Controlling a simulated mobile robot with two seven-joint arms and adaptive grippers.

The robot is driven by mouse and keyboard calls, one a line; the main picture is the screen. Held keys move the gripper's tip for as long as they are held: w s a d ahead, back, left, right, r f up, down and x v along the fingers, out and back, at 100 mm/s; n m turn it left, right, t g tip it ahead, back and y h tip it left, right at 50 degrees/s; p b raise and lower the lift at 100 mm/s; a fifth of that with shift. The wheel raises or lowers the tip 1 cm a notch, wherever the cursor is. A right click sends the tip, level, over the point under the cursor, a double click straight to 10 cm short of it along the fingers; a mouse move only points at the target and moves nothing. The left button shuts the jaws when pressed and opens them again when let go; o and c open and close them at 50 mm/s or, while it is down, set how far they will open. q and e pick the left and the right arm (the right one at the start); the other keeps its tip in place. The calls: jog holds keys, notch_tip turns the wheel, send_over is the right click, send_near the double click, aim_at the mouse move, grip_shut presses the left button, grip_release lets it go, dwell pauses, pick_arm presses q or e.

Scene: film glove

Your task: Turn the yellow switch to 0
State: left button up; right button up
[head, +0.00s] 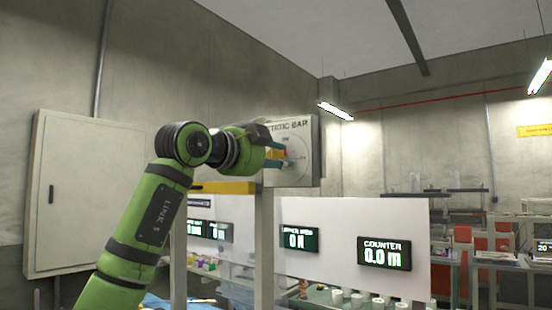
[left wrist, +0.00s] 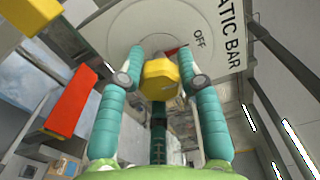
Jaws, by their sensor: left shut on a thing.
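The yellow switch (left wrist: 160,80) sits on the round dial of a pale panel (head: 305,172) lettered "...TIC BAR". In the left wrist view it stands between the two teal fingers of my left gripper (left wrist: 161,62), which is shut on it. A red mark (left wrist: 174,51) shows beside the switch, pointing towards the word OFF. In the head view the switch (head: 275,154) is partly hidden by my left gripper (head: 283,155), and small dial marks are too blurred to read. A 0 on the dial cannot be made out. My right gripper is not in view.
A grey wall cabinet (head: 84,190) stands left of my arm. Below and right of the panel, a white board carries green displays, one reading COUNTER 0.0 m (head: 384,254). A table with small items lies below. A red block (left wrist: 71,98) shows left of my fingers.

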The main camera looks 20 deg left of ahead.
pick_arm(q)
jog(key=o, duration=1)
jog(key=shift+a+r, duration=0.25)
jog(key=shift+r, duration=0.05)
jog(key=shift+o, duration=0.8)
jog(key=shift+a+f, duration=0.1)
jog(key=shift+f, duration=0.1)
jog(key=shift+s, duration=0.3)
jog(key=v, duration=1.1)
jog(key=shift+s+a, duration=0.2)
jog(key=shift+a, duration=0.05)
